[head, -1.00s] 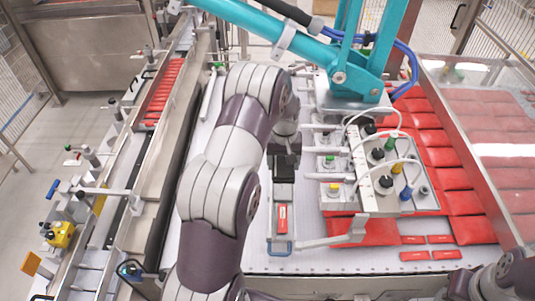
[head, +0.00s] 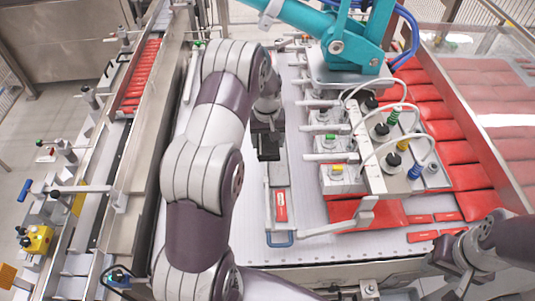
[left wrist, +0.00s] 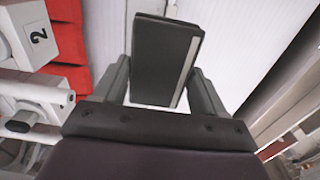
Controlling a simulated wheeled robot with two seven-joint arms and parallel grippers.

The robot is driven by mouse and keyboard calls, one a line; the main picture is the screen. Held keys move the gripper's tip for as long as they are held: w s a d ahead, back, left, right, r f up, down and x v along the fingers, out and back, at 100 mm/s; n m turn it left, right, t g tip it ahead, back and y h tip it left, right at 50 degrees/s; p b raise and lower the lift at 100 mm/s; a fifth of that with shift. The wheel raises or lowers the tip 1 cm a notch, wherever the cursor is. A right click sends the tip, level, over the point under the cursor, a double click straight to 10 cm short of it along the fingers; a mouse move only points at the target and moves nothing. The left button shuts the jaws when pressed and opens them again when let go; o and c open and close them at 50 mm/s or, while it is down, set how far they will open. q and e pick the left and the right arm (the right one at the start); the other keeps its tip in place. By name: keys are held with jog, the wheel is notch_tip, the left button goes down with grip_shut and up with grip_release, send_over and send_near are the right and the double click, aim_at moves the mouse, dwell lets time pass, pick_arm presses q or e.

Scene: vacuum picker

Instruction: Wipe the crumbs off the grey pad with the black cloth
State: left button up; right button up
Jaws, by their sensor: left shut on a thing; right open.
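My left gripper (head: 268,148) is shut on a dark block-like thing, which I take for the black cloth. In the left wrist view the black cloth (left wrist: 158,55) stands between the two fingers, with a pale strip along one side. In the head view the gripper hangs near the far end of a narrow grey strip, probably the grey pad (head: 279,175). I cannot tell whether the cloth touches it. No crumbs can be made out. My right gripper (head: 466,278) is at the lower right, only partly clear, open and away from the pad.
A conveyor rail (head: 145,150) runs along the left.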

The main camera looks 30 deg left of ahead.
pick_arm(q)
jog(key=f, duration=0.1)
jog(key=f+b, duration=0.2)
jog(key=f, duration=0.1)
jog(key=shift+w+a, duration=0.15)
jog(key=shift+a, duration=0.1)
jog(key=shift+d+f+b, duration=0.1)
jog(key=shift+f+b, duration=0.25)
jog(key=shift+b, duration=0.15)
notch_tip(320, 180, down, 5)
jog(key=b, duration=0.3)
pick_arm(e)
notch_tip(320, 180, down, 8)
jog(key=shift+w+a, duration=0.15)
pick_arm(q)
jog(key=shift+f+b, duration=0.9)
jog(key=shift+f, duration=0.1)
pick_arm(e)
jog(key=shift+f, duration=0.6)
